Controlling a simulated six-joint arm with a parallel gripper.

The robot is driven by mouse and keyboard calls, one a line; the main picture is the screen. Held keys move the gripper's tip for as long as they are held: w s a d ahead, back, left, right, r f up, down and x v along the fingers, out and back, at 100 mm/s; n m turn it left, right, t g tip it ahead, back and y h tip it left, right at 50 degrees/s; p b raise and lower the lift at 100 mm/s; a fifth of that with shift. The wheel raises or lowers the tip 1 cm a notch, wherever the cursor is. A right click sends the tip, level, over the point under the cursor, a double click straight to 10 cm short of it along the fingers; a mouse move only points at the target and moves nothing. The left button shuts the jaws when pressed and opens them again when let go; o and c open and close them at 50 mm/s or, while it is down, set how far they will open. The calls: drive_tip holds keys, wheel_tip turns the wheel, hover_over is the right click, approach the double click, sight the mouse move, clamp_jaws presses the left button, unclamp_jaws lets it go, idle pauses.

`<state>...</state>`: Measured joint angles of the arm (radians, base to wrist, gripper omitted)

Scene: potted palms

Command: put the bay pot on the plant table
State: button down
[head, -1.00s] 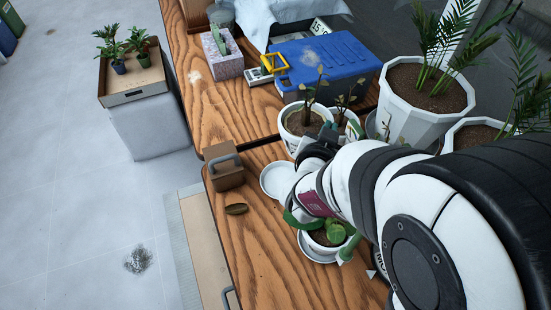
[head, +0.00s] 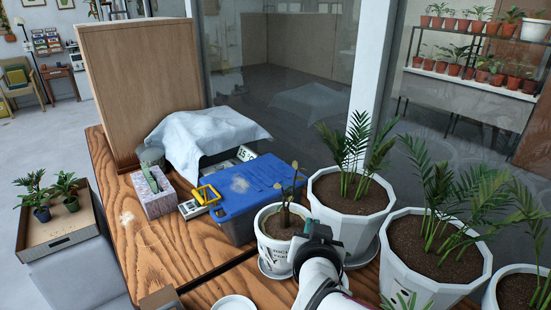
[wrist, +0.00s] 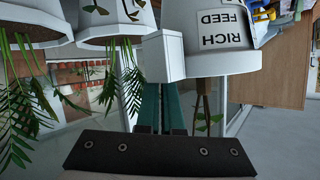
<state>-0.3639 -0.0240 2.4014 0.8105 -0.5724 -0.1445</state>
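A white labelled pot (head: 274,240) with a thin stem and sparse brownish leaves stands on the wooden table (head: 150,245) beside the blue box. In the wrist view a white pot (wrist: 212,28), label "RICH FEED", appears upside down. No label says bay, so I cannot tell which pot is the bay pot. A wooden tray-topped stand (head: 52,243) with two small plants is at the left; I cannot tell whether it is the plant table. My gripper (wrist: 163,85) shows in the wrist view as teal fingers close together beside a white block.
Large white palm planters (head: 345,225) crowd the right. A blue lidded box (head: 250,205), a tissue box (head: 153,195) and a tall wooden cabinet (head: 140,90) stand behind. A white saucer (head: 234,302) lies at the front edge. Bare table shows at the left front.

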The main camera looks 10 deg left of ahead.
sight(265, 248)
drive_tip(key=shift+m+h, duration=0.3)
drive_tip(key=shift+m, duration=0.1)
drive_tip(key=s+a+f, duration=0.1)
drive_tip(key=a, duration=0.2)
drive_tip(key=s+a+f, duration=0.1)
drive_tip(key=a+f, duration=0.1)
drive_tip(key=a, duration=0.1)
drive_tip(key=s+a+f, duration=0.1)
drive_tip(key=a+f, duration=0.1)
drive_tip(key=a, duration=0.1)
drive_tip(key=shift+s+a, duration=0.1)
drive_tip(key=shift+s, duration=0.1)
drive_tip(key=s+a+f+m+h, duration=0.1)
drive_tip(key=s+a+f+h, duration=0.1)
drive_tip(key=s+a+f, duration=0.55)
drive_tip(key=s+d+f+m+h, duration=0.15)
drive_tip(key=s+d, duration=0.25)
drive_tip(key=s, duration=0.6)
drive_tip(key=s+d+f+m+h, duration=0.1)
drive_tip(key=s+d+f, duration=0.15)
drive_tip(key=s, duration=0.75)
drive_tip(key=shift+g+y, duration=0.25)
drive_tip(key=shift+g, duration=0.05)
drive_tip(key=f, duration=0.4)
drive_tip(key=shift+w+d+f, duration=0.1)
drive_tip(key=shift+d+f, duration=0.3)
